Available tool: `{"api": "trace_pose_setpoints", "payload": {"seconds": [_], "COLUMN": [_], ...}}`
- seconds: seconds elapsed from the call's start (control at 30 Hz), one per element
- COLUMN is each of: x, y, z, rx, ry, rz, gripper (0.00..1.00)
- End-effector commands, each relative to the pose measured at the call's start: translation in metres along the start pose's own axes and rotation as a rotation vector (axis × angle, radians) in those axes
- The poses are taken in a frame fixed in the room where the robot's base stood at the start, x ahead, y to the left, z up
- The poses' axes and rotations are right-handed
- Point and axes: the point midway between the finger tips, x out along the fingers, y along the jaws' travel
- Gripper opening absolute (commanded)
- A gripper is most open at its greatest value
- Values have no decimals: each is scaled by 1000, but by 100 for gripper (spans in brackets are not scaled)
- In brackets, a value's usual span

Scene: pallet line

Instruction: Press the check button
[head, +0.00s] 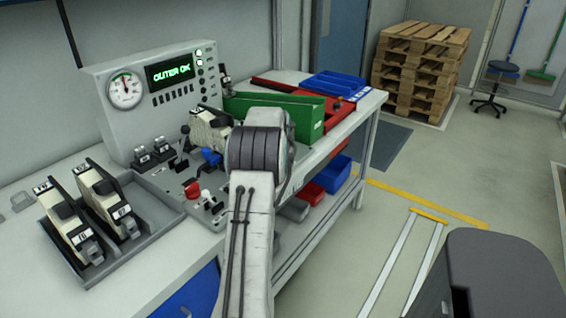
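A grey test panel (149,113) at the back of the bench has a round gauge (125,90) and a display (170,70) lit green with "OUTER OK". In front of it are a red knob-like button (192,190) and a smaller white one (207,195) on a grey base. I cannot read any label saying which is the check button. A cream-and-black unit (208,128) stands behind them, with a blue part (210,157) at its front. My arm reaches up just right of these controls; its dark wrist hides my gripper's fingers and whatever is behind it.
A grey tray (165,205) at left holds two cream-and-black units (68,228). Green (300,118), red (338,112) and blue (335,84) bins stand at the bench's far right. Stacked pallets (418,65) are at the back. Floor right of the bench is mostly clear.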

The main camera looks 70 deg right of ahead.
Motion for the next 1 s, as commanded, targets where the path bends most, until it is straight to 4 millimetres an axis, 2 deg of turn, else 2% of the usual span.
{"api": "trace_pose_setpoints", "payload": {"seconds": [0.3, 0.33, 0.4, 1.0], "x": [1, 1, 1, 1], "y": [0, 0, 0, 0], "z": [1, 1, 1, 1], "rx": [0, 0, 0, 0], "ry": [0, 0, 0, 0], "rz": [0, 0, 0, 0], "gripper": [0, 5, 0, 0]}}
